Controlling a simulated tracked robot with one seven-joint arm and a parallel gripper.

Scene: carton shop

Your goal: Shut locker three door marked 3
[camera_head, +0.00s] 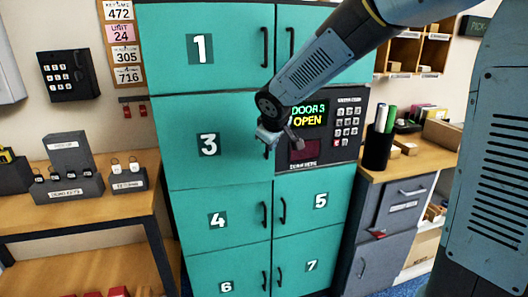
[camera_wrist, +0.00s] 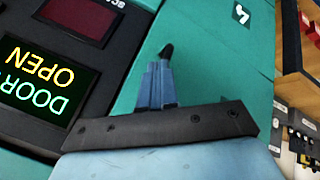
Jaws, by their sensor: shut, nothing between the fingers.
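The locker three door (camera_head: 182,140) is a teal panel with a white 3 on a dark plate, left of the keypad panel. It looks nearly flush with the doors around it; I cannot tell if it is fully latched. In the wrist view my gripper (camera_wrist: 165,55) points at teal surface; contact cannot be told.
Doors 1 (camera_head: 230,70), 4 (camera_head: 238,235) and 5 (camera_head: 330,190) surround door 3 and look closed. A desk with key boxes (camera_head: 70,185) stands at left. A counter with a black pen cup (camera_head: 378,150) stands at right.

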